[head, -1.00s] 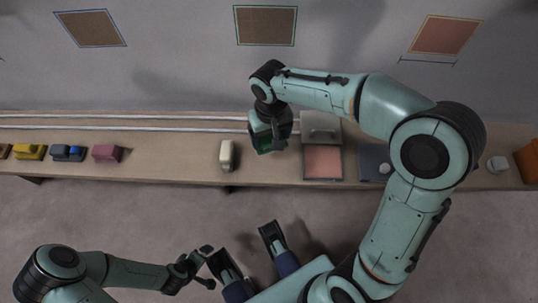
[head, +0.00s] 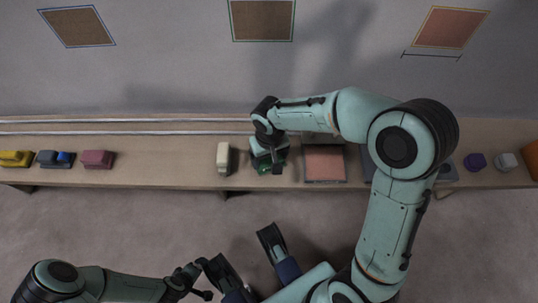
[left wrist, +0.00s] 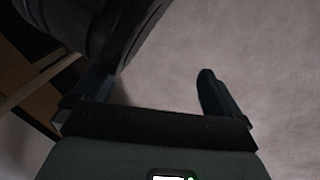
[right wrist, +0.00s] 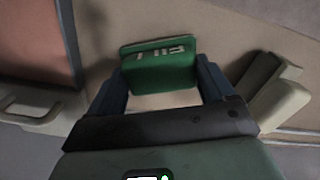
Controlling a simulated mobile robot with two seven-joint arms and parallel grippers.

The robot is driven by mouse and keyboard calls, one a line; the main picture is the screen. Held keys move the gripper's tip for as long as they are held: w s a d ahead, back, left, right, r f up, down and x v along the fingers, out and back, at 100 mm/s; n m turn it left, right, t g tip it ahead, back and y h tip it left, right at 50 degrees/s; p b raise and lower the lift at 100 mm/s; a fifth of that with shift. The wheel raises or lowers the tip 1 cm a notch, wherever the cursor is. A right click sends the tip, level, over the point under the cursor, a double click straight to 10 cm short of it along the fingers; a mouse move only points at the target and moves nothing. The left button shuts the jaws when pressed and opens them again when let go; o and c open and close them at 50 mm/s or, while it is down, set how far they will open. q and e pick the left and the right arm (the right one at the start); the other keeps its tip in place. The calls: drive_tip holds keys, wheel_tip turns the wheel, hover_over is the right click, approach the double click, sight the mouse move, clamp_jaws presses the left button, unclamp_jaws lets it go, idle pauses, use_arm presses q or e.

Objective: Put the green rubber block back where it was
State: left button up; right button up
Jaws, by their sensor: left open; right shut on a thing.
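The green rubber block (right wrist: 158,66) has pale raised marks on one face and is between the two fingers of my right gripper (right wrist: 160,82). In the head view only a sliver of the block (head: 263,170) shows under my right gripper (head: 270,160), over the bench between a cream block and a red-topped tray. I cannot tell whether the block touches the bench. My left gripper (head: 238,247) is open and empty in front of the bench; its fingers also show apart in the left wrist view (left wrist: 155,85).
The cream block (head: 223,158) stands close left of the right gripper, the red-topped tray (head: 345,163) close right. Yellow (head: 15,158), blue-grey (head: 50,159) and pink (head: 97,159) blocks are far left. Purple (head: 475,161) and white (head: 507,161) pieces are right. Rails (head: 120,133) run behind.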

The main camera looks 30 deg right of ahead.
use_arm(q)
drive_tip(key=shift+s+f, duration=0.1)
use_arm(e)
drive_tip(key=shift+f, duration=0.1)
drive_tip(key=o, duration=0.8)
drive_tip(key=shift+o, duration=0.2)
drive_tip(key=shift+r, duration=0.5)
wheel_tip(320, 180, up, 5)
drive_tip(key=shift+r+p, duration=0.1)
drive_tip(key=shift+p, duration=0.95)
use_arm(q)
drive_tip(key=r, duration=0.1)
drive_tip(key=d+r+p, duration=0.1)
drive_tip(key=r, duration=0.1)
drive_tip(key=d+r, duration=0.1)
drive_tip(key=r, duration=0.1)
drive_tip(key=shift+d+r+p, duration=0.15)
drive_tip(key=shift+r+p, duration=0.05)
drive_tip(key=shift+p, duration=0.15)
use_arm(e)
wheel_tip(320, 180, up, 6)
